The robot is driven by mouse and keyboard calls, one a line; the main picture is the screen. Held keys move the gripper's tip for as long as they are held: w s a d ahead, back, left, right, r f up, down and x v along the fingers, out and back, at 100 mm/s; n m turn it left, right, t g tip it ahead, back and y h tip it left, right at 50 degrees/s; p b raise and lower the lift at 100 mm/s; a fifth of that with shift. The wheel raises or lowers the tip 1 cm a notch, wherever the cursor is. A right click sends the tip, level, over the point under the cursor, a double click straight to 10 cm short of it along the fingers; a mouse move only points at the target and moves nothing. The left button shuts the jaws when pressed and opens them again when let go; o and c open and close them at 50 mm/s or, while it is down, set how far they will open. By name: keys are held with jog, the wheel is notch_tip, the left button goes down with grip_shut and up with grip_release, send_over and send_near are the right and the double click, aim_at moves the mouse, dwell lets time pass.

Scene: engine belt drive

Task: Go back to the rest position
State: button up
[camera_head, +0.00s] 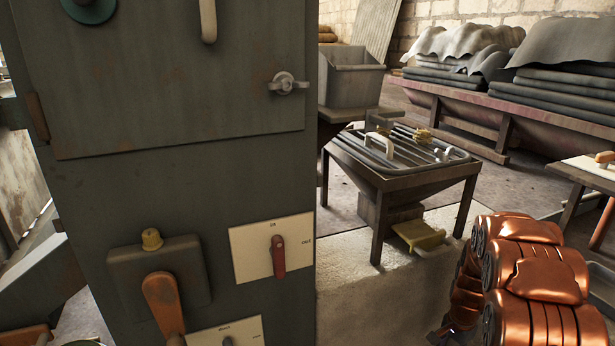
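No gripper of mine can be made out in the head view. A tall grey-green cabinet (190,190) fills the left half. On it are a closed door panel (180,90) with a small latch (287,84), and a white plate (272,248) with a red lever (278,256) pointing down. A second white plate (225,336) is cut off by the bottom edge.
A low metal stand (395,185) with pale bent rods on top stands right of the cabinet. A grey bin (350,80) is behind it. A long bench (510,118) carries stacked dark sheets. Glossy copper-coloured rounded shapes (530,262) fill the lower right. Bare floor (365,300) lies between.

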jog(key=s+a+r+n+p, duration=0.2)
jog(key=s+a+r+p, duration=0.15)
jog(key=r, duration=0.55)
jog(key=s+a+r+n+p, duration=0.1)
jog(key=s+a+r+p, duration=0.3)
jog(key=r, duration=0.6)
jog(key=s+a+r+n+p, duration=0.2)
jog(key=a+r+p, duration=0.25)
jog(key=r, duration=0.45)
jog(key=s+a+r+n+p, duration=0.2)
jog(key=s+a+r+p, duration=0.1)
jog(key=s+r, duration=0.4)
jog(key=s+a+r+n+g+p, duration=0.1)
jog(key=s+a+r+n+p, duration=0.2)
jog(key=s+r+p, duration=0.3)
jog(key=s+a+r+n+p, duration=0.3)
jog(key=s+a+r+p, duration=0.1)
jog(key=s+r, duration=0.6)
jog(key=shift+r+g+p, duration=0.3)
jog(key=shift+r+p, duration=0.15)
jog(key=shift+r, duration=0.05)
jog(key=shift+s, duration=0.1)
jog(key=shift+c, duration=0.7)
